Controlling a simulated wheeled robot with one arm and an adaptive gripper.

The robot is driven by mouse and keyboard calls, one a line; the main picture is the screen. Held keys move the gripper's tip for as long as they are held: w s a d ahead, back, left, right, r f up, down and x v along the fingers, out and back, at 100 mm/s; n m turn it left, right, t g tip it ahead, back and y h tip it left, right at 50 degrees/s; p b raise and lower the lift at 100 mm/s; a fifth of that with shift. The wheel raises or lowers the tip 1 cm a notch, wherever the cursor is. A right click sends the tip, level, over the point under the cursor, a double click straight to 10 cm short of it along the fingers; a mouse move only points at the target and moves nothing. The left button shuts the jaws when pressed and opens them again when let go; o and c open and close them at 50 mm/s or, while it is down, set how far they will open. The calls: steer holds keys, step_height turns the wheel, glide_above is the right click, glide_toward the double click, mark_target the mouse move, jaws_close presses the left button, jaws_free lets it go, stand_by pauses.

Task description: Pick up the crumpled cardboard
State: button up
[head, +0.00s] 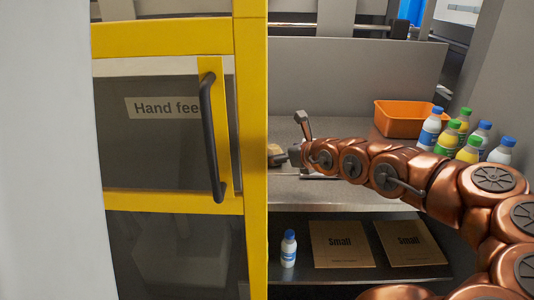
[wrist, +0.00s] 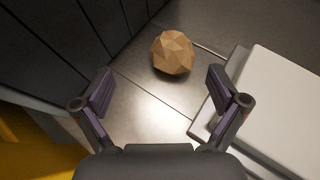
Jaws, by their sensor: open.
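The crumpled cardboard (wrist: 172,53) is a tan, faceted ball lying on a grey metal surface in the wrist view. It lies ahead of my gripper (wrist: 160,93), a little right of the midline between the fingers, and is not touching them. My gripper is open and empty, with a finger on each side. In the head view the cardboard (head: 276,151) shows only in part at the left end of the worktop, beside my gripper (head: 291,153) and partly cut off by the yellow door frame.
A white block (wrist: 275,105) lies right of the cardboard, and a dark wall rises on the left. A yellow-framed door (head: 180,205) stands left. An orange bin (head: 400,118) and several bottles (head: 431,128) stand back right. Boxes (head: 340,243) lie on the lower shelf.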

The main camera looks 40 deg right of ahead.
mark_target(276, 149)
steer(key=shift+w+d+f, duration=0.3)
steer(key=shift+d+f, duration=0.1)
steer(key=shift+d, duration=0.2)
steer(key=shift+w+d, duration=0.15)
steer(key=shift+w, duration=0.15)
steer(key=shift+r+x, duration=0.15)
steer(key=shift+x, duration=1.1)
steer(key=shift+r+x, duration=0.15)
steer(key=shift+x, duration=1.1)
steer(key=shift+w+d, duration=0.15)
steer(key=c, duration=1)
